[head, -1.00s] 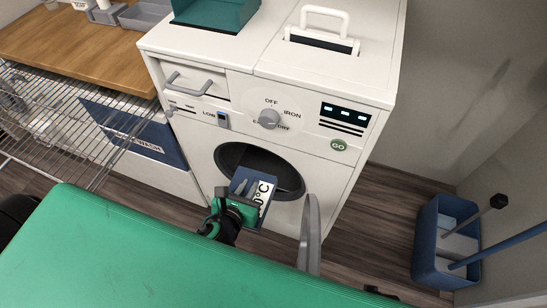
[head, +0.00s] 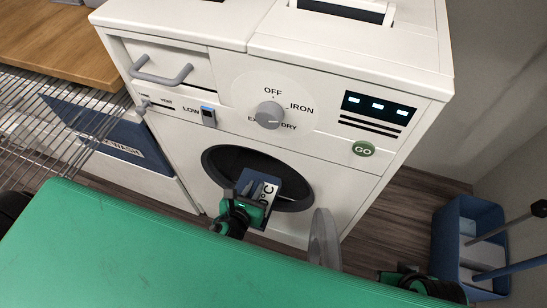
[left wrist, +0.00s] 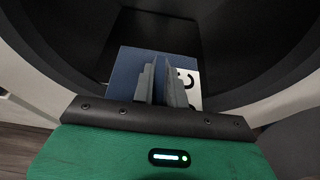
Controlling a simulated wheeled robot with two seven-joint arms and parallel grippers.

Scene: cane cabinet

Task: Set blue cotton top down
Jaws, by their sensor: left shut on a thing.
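The blue cotton top (head: 272,183) shows as a flat blue piece with a white patch lettered "0°C". My left gripper (head: 250,188) is shut on it at the round opening of the white machine (head: 345,185). In the left wrist view the two fingers (left wrist: 156,78) pinch the blue top (left wrist: 125,72) from both sides, inside the drum's mouth, with the dark drum interior (left wrist: 190,30) behind. Whether the top touches the drum is unclear. Part of my right gripper (head: 425,285) shows at the lower right; its fingers are hidden.
The machine's round door (head: 325,240) stands open to the right of the opening. A wire rack (head: 40,130) and wooden counter (head: 60,45) are at left. A blue bin (head: 450,240) with handles sticking out stands on the floor at right.

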